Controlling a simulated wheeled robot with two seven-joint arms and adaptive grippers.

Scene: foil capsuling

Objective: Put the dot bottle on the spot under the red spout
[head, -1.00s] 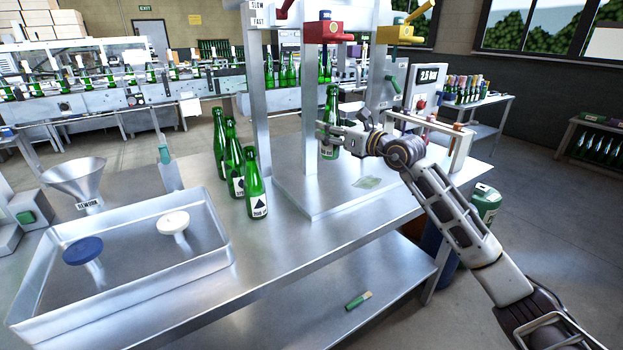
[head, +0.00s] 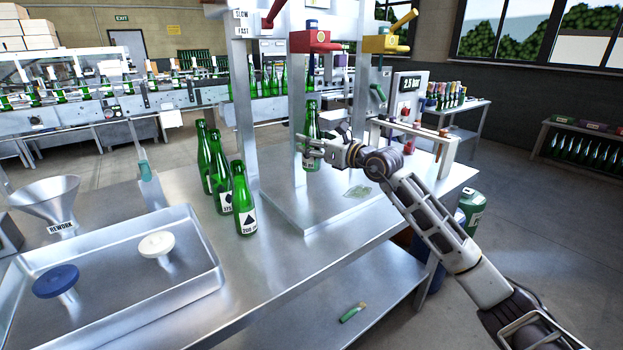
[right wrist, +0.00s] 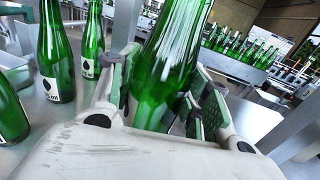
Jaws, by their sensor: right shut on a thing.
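A green bottle (head: 311,122) is upright in my right gripper (head: 310,148), which is shut around its body. It also shows large in the right wrist view (right wrist: 172,62). The symbol on its label cannot be read. In the head view its top is below the red spout (head: 314,42), apart from it. Its foot is near the metal base plate (head: 300,208) of the stand; I cannot tell whether it touches. My left gripper is not in view.
Several green bottles stand left of the stand; the front one (head: 243,200) has a triangle label. A yellow spout (head: 385,42) is to the right of the red one. A tray (head: 120,312) with blue and white knobs is at the left front. A stand post is behind the held bottle.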

